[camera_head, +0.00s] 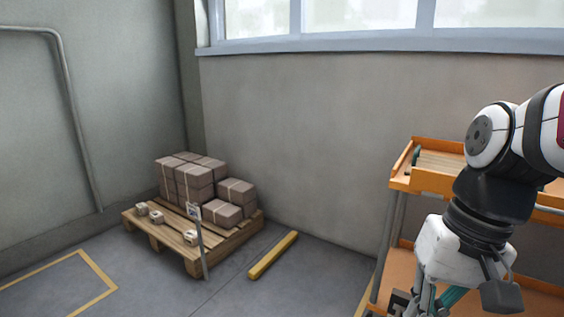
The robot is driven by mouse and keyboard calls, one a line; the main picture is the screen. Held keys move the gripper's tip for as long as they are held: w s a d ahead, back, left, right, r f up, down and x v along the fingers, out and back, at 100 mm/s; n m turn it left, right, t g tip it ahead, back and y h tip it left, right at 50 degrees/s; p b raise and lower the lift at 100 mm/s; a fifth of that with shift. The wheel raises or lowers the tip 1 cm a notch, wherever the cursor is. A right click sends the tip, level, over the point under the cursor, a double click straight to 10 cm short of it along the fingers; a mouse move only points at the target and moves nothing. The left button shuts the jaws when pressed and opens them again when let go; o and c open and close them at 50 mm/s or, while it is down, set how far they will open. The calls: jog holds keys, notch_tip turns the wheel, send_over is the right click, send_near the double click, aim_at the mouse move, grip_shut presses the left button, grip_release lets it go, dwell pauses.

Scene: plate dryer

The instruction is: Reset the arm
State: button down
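My arm reaches in from the right edge and bends down in front of the orange shelf rack (430,181). My gripper (430,300) is at the bottom of the picture, below the white wrist. It is partly cut off by the lower edge, so I cannot tell whether it is open or shut. A teal piece (452,298) shows beside it; I cannot tell what it belongs to.
A wooden pallet (228,245) with wrapped brown boxes (187,178) stands in the corner. A yellow bar (273,255) lies on the floor to its right. Floor between the bar and the rack is clear. Walls and windows (350,14) close off the back.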

jog(key=s+d+n+h, duration=0.1)
jog(key=s+h, duration=0.1)
jog(key=s, duration=1.2)
notch_tip(320, 180, up, 37)
jog(key=t+p, duration=0.4)
jog(key=p, duration=3.1)
jog(key=shift+d+n, duration=0.25)
jog(key=shift+n, duration=0.15)
jog(key=shift+w+r, duration=0.1)
jog(key=shift+w, duration=0.05)
